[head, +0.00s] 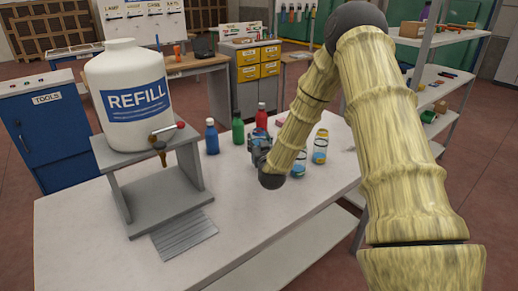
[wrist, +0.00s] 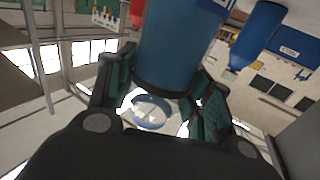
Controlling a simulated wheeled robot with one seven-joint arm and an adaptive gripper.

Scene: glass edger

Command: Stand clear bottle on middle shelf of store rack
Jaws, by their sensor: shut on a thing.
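My gripper (wrist: 160,105) is shut on a bottle with a broad blue band, which I take to be the clear bottle (wrist: 172,55); a clear, rounded part of it shows between the fingers in the wrist view. In the head view my gripper (head: 260,152) is low over the white table, among the bottles, and mostly hides what it holds. I cannot tell whether the held bottle touches the table. The store rack (head: 428,105) stands at the right, partly behind my arm. Its middle shelf (head: 445,80) carries small items toward its far part.
Blue (head: 211,138), green (head: 238,128) and red (head: 261,117) bottles stand close behind my gripper. A large REFILL jug (head: 125,95) sits on a grey stand at left.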

